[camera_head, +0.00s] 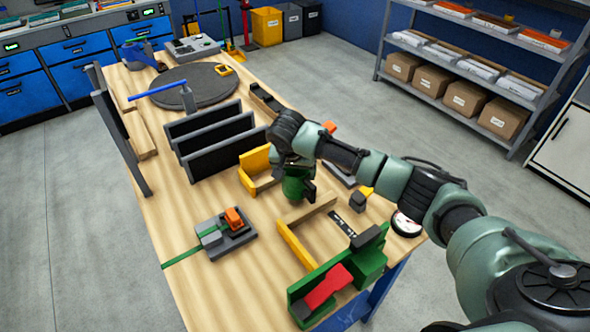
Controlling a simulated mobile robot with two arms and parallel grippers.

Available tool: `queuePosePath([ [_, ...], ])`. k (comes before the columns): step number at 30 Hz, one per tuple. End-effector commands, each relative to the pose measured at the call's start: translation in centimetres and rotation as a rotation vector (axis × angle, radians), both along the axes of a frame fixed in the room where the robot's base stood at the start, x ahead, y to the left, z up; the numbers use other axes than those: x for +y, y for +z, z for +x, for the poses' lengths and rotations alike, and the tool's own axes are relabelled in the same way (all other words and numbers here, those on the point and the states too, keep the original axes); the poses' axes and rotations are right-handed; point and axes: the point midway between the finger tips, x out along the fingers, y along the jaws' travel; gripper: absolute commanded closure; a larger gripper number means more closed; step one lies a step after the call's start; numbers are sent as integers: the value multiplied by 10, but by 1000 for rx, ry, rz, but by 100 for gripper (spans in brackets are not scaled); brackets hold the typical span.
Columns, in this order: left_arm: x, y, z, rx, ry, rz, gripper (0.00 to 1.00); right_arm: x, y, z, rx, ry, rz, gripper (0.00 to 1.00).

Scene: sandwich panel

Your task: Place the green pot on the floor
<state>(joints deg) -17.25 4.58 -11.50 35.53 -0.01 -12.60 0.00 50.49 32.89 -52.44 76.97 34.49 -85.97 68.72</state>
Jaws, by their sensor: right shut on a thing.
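The green pot (294,188) is small and dark green, over the right half of the wooden table. My right gripper (295,164) is above it, shut on its upper part. The arm hides part of the pot, and I cannot tell whether its base touches the table. The grey concrete floor (440,275) shows to the right of the table, and also to its left. My left gripper is not in view.
The wooden table (190,290) carries dark upright panels (215,140), a yellow bracket (256,165), a green and red clamp (330,285) and a grey block with an orange part (225,232). A shelf with cardboard boxes (465,98) stands at the back right. The floor between is clear.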

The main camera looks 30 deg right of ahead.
Motion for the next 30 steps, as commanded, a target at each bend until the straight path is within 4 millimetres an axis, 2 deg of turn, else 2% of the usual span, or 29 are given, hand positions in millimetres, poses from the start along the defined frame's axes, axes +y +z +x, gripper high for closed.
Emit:
queuePosePath([
  [21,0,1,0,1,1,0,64,0,-11,1,-1,0,0,92],
  [22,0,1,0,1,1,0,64,0,-12,0,2,1,0,14],
  [24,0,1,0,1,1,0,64,0,-12,0,2,1,0,0],
  [30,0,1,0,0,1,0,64,0,-12,0,2,1,0,0],
])
